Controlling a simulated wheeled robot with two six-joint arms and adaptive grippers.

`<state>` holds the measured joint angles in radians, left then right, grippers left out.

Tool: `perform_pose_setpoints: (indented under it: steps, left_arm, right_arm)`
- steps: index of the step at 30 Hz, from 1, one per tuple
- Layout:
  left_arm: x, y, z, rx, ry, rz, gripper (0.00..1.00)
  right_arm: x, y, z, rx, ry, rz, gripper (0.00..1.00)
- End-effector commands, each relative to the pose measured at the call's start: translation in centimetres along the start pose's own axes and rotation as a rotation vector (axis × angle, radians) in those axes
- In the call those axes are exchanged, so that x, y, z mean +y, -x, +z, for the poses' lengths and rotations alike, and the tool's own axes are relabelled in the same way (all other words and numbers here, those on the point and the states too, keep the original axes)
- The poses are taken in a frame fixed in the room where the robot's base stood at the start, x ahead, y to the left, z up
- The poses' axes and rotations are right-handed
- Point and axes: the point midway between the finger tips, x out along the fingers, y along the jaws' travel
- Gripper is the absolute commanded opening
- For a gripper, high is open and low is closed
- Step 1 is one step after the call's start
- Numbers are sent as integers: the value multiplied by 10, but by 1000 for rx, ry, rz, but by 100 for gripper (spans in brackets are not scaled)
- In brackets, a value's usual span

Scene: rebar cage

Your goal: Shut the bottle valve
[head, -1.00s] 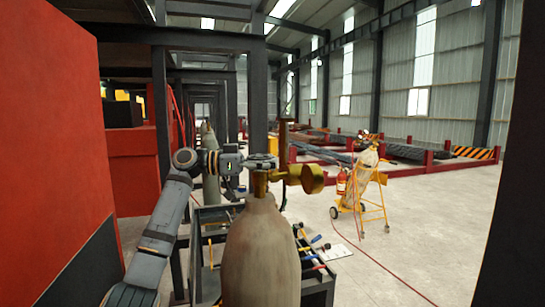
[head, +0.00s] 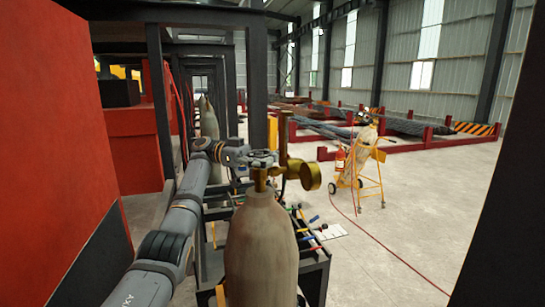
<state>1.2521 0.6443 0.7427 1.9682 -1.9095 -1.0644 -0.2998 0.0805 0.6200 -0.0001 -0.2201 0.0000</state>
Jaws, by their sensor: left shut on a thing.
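A weathered beige gas bottle (head: 262,250) stands upright in the middle foreground. On its neck is a brass valve (head: 261,178) with a grey handwheel (head: 263,155) on top. A brass regulator gauge (head: 310,176) and an upright brass pipe stick out to the right. My left arm comes in from the lower left, and my left gripper (head: 252,157) is at the left side of the handwheel, shut on it. The fingertips are small and partly merge with the wheel in the picture. My right gripper is not in view.
A dark rack or bench (head: 315,262) with tools stands behind the bottle. A yellow trolley (head: 372,170) with another bottle and a fire extinguisher (head: 340,160) stands to the right, with a red hose on the floor. A red block (head: 50,130) fills the left.

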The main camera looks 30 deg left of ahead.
Motion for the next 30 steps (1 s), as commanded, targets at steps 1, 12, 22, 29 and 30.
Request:
perform_pose_setpoints:
  steps: [1,12,22,29,30]
  left_arm:
    - [0,0,3,-3,4,4,17]
    - [0,0,3,-4,5,3,60]
    - [0,0,1,-2,2,1,74]
    - [0,0,-17,-1,-3,1,74]
    - [0,0,-25,0,-4,1,74]
  right_arm:
    - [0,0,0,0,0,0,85]
    - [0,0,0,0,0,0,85]
    - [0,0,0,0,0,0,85]
    - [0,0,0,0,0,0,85]
    - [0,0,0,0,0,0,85]
